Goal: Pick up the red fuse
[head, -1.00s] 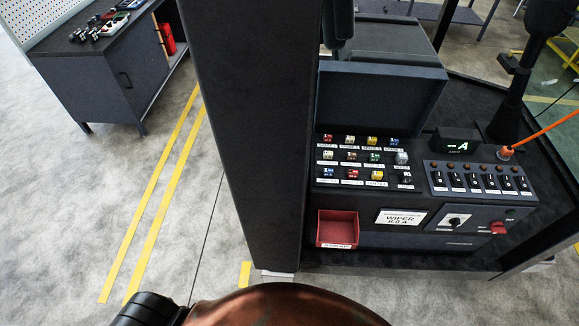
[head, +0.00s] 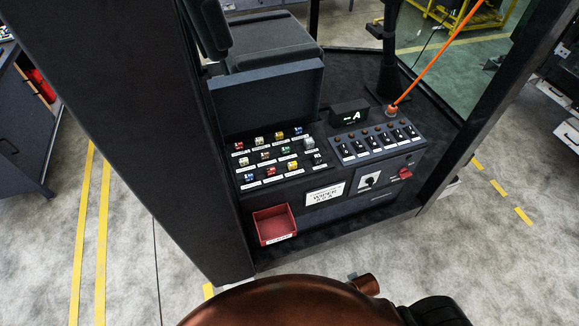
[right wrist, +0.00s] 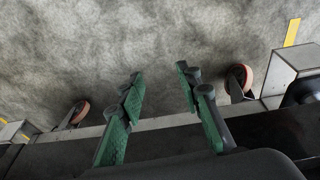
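The fuse panel in the head view holds several small coloured fuses in rows. A red fuse (head: 271,171) sits in the front row, between a blue fuse (head: 249,177) and a yellow fuse (head: 292,165). Another red-looking fuse (head: 238,146) sits at the left end of the back row. The fuses are too small to read. My right gripper (right wrist: 160,72) is open and empty in the right wrist view, with floor beyond its fingers; no fuse shows there. My left gripper is not in view.
A red bin (head: 274,225) stands at the panel's front left, beside a white "WIPER" label (head: 325,194). Switches (head: 377,141) and a display (head: 349,115) are to the right. A dark pillar (head: 130,130) stands left. An orange rod (head: 435,55) rises behind the switches.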

